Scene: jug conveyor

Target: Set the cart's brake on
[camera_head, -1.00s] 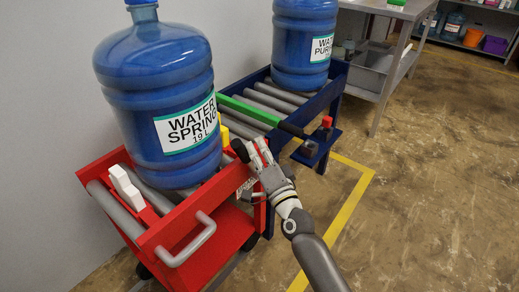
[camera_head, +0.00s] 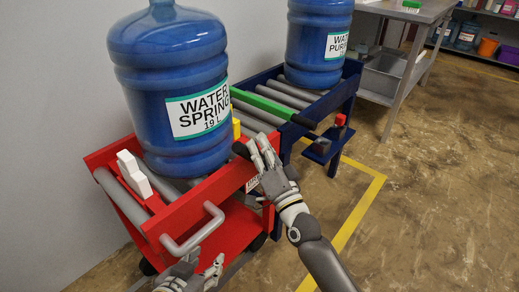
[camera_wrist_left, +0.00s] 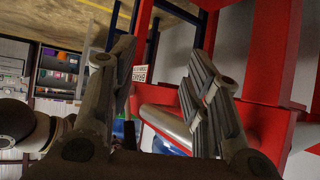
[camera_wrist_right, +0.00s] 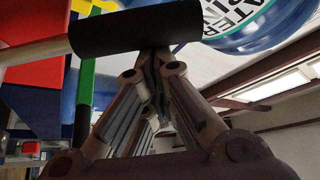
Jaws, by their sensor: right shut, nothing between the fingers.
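The red cart (camera_head: 205,190) stands against the wall with a blue water jug (camera_head: 180,95) upright on its rollers. A black grip (camera_head: 241,149), apparently the brake lever's, shows at the cart's far right corner; it is large in the right wrist view (camera_wrist_right: 135,28), on a pale rod. My right gripper (camera_head: 262,150) is shut and empty, its fingertips close beside this grip; I cannot tell whether they touch. My left gripper (camera_head: 203,268) is open and empty, low by the cart's grey handle (camera_head: 195,232). The handle also shows in the left wrist view (camera_wrist_left: 165,122).
A blue roller conveyor (camera_head: 290,95) adjoins the cart, with a green bar (camera_head: 262,103) across its near end and a second jug (camera_head: 318,45). A red knob (camera_head: 340,120) sits on its side bracket. Floor right of the yellow line (camera_head: 362,210) is clear.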

